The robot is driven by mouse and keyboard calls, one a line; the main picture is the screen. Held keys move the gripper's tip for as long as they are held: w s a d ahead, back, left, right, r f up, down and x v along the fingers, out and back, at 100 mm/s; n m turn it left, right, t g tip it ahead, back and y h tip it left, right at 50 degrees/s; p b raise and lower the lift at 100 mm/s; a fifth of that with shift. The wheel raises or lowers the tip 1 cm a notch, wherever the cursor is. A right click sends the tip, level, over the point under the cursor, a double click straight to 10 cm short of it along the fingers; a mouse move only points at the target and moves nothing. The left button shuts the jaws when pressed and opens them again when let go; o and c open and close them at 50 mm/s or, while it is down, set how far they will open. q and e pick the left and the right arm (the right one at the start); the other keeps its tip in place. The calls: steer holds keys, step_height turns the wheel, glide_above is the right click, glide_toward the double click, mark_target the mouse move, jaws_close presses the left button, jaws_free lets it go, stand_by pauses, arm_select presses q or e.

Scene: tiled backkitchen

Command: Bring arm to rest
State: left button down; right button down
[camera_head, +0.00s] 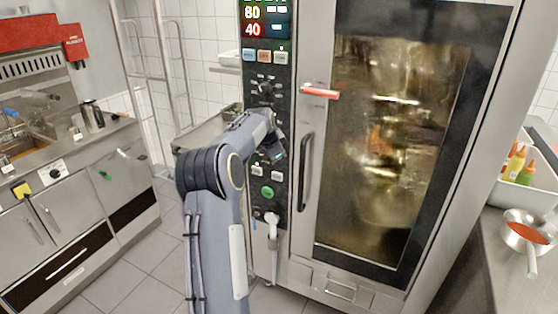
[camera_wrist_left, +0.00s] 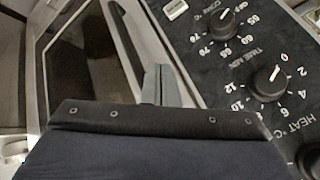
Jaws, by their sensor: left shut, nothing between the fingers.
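My left arm reaches up from the bottom of the head view toward the tall steel oven's control panel (camera_head: 264,120). My left gripper (camera_head: 277,153) is in front of the panel, just left of the dark door handle (camera_head: 305,172). In the left wrist view, its fingers (camera_wrist_left: 160,86) are shut with nothing between them. The panel's knobs, including a time dial (camera_wrist_left: 268,84) and another dial (camera_wrist_left: 226,25), are to their right. I cannot tell whether the fingers touch the panel. My right gripper is not in view.
The oven's glass door (camera_head: 390,145) is shut, with a red-orange latch (camera_head: 320,92) beside it. A steel counter with a pan (camera_head: 530,232) and a tray of sauce bottles (camera_head: 516,165) stands at right. A sink counter (camera_head: 60,140) is at left. Tiled floor (camera_head: 150,265) is open between.

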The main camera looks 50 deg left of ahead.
arm_select(q)
steer(key=s+a+r+b, duration=0.1)
steer(key=s+r, duration=0.2)
steer(key=r, duration=0.2)
steer(key=shift+s+a+r, duration=0.2)
steer(key=shift+s+r, duration=0.1)
